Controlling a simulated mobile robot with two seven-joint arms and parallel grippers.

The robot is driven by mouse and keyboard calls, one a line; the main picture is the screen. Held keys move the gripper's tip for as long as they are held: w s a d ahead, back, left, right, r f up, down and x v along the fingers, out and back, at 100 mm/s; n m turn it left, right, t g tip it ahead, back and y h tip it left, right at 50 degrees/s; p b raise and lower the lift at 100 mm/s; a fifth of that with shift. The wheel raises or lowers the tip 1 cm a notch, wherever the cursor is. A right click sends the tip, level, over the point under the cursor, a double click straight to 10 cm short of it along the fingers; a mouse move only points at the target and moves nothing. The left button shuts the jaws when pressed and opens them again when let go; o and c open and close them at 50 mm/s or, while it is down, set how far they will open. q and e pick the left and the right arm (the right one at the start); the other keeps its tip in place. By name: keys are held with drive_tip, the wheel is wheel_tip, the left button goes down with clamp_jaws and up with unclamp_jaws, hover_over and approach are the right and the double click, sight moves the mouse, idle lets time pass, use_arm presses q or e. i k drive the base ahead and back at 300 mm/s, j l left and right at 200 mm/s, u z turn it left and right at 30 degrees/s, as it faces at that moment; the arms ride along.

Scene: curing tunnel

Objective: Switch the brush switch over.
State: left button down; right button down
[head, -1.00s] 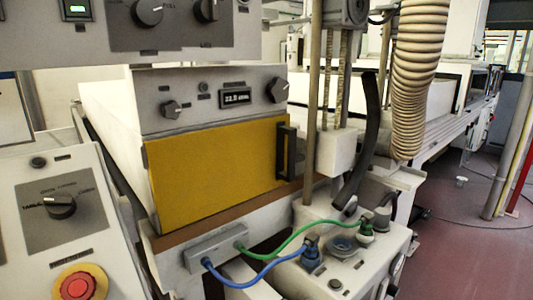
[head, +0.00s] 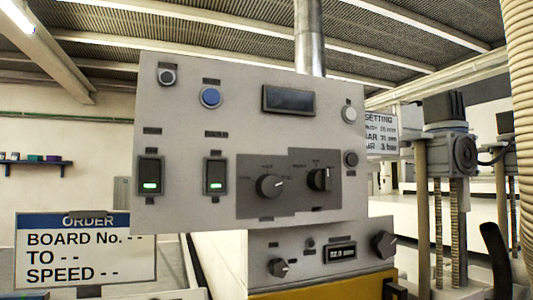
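A grey control panel (head: 225,125) fills the middle of the head view. It carries two black rocker switches, the left one (head: 150,177) and the right one (head: 215,176), each with a lit green bar low on it. To their right, a darker plate holds two black rotary knobs, the left one (head: 269,186) and the right one (head: 319,179). The small labels are too blurred for me to tell which control is the brush switch. Neither of my grippers is in view.
A blue round button (head: 210,97) and a dark display (head: 288,100) sit higher on the panel. A lower unit (head: 315,252) with two knobs and a readout stands beneath. An order sign (head: 86,250) is at left, a ribbed hose (head: 522,110) at right.

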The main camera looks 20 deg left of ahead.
sight(150, 169)
drive_tip(key=u, duration=1.3)
